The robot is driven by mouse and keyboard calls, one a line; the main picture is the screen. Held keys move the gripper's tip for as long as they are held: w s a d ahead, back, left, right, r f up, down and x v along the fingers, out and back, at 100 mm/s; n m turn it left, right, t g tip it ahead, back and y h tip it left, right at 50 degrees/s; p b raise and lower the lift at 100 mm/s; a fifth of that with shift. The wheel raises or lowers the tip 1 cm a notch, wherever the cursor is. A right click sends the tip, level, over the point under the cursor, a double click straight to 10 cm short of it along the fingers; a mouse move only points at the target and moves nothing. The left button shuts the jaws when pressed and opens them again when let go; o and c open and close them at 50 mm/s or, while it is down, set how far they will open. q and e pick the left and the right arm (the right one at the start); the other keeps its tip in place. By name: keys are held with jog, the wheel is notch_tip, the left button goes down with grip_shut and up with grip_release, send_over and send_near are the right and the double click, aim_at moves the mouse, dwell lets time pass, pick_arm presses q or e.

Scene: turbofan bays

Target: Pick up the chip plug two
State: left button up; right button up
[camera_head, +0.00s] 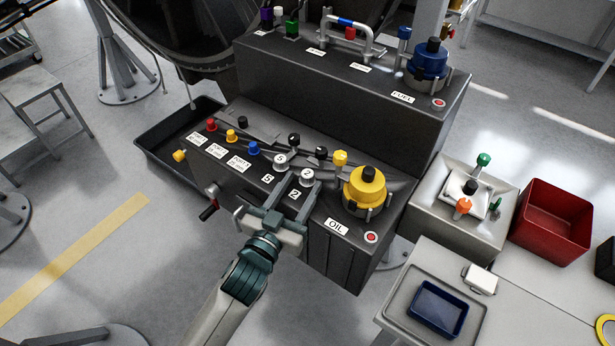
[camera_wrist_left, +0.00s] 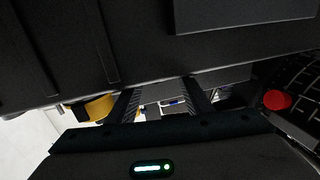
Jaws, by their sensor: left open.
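The chip plug marked two (camera_head: 307,175) is a small round plug with a pale top, standing on the lower step of the dark console beside the label "2". A similar pale plug (camera_head: 280,160) stands to its left, near another label. My left gripper (camera_head: 300,187) is open, its two fingers reaching from the front edge toward the plug marked two, close around or beside it; contact is not clear. In the left wrist view, the fingers (camera_wrist_left: 162,100) are apart with a small pale patch showing between them. My right gripper is not in view.
A yellow oil cap (camera_head: 366,188) stands close right of the gripper. Red, yellow, blue and black plugs line the same step. A red bin (camera_head: 551,222) and blue tray (camera_head: 438,308) lie to the right.

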aim_at(305, 177)
pick_arm(q)
jog(key=x, duration=0.1)
jog(key=p+x, duration=0.1)
jog(key=x, duration=0.1)
jog(key=shift+w+r+p, duration=0.1)
jog(key=shift+r+p, duration=0.15)
jog(key=shift+p, duration=0.05)
jog(key=shift+w+d+f, duration=0.15)
jog(key=shift+w+d, duration=0.15)
jog(key=shift+w, duration=0.3)
jog(key=c, duration=1.2)
jog(key=shift+o, duration=0.2)
notch_tip(305, 177, up, 10)
jog(key=shift+r+b, duration=0.1)
jog(key=shift+b, duration=0.65)
jog(key=shift+a, duration=0.1)
